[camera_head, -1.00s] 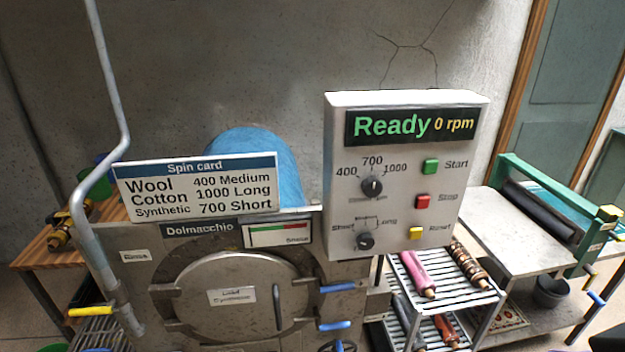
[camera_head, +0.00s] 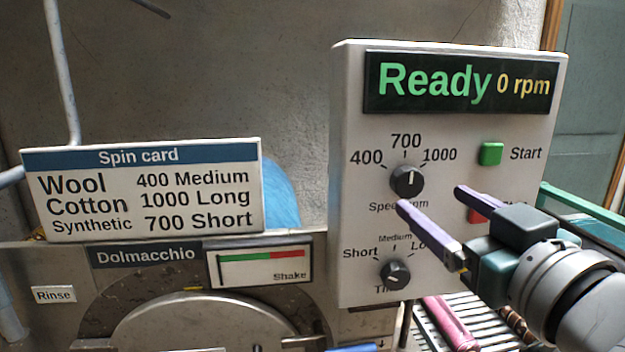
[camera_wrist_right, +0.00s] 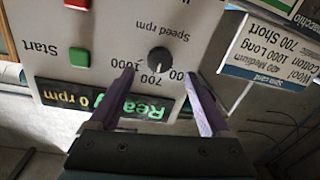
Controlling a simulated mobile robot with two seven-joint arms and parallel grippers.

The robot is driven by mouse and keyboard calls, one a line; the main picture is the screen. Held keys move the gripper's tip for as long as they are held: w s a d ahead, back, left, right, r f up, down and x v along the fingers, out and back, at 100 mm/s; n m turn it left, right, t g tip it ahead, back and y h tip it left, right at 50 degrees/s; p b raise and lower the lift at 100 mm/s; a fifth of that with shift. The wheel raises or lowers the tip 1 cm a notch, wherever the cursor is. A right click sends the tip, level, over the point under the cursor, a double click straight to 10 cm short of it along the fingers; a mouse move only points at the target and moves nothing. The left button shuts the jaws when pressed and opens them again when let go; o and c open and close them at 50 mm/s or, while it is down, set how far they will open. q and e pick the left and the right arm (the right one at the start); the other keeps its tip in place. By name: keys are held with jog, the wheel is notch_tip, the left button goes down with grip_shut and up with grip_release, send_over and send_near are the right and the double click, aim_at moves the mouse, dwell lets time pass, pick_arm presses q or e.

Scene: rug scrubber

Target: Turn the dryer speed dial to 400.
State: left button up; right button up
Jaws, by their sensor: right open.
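The speed dial (camera_head: 407,181) is a dark round knob on the white control panel (camera_head: 358,120), with marks 400, 700 and 1000 around it. Its white pointer line stands nearly upright, close to 700. My right gripper (camera_head: 431,198) is open and comes in from the lower right, its purple fingers in front of the panel. One fingertip lies just below the dial in the head view. In the right wrist view, the dial (camera_wrist_right: 159,60) appears upside down between the fingers of my gripper (camera_wrist_right: 160,75), with nothing held. Whether a finger touches the panel is unclear. My left gripper is out of view.
The time dial (camera_head: 395,273) sits below. The green Start button (camera_head: 490,153) is to the right, and the red Stop button (camera_head: 478,215) is partly hidden by my fingers. The display (camera_head: 460,82) reads Ready, 0 rpm. The spin card (camera_head: 142,190) stands left of the panel.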

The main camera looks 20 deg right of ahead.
aim_at(411, 185)
jog(key=shift+w+d+p, duration=0.15)
jog(key=shift+w, duration=0.75)
jog(key=shift+w+d+p, duration=0.1)
jog(key=shift+w+d, duration=0.1)
jog(key=shift+w, duration=0.7)
jog(key=shift+w+d+p, duration=0.15)
jog(key=shift+w, duration=0.75)
grip_shut()
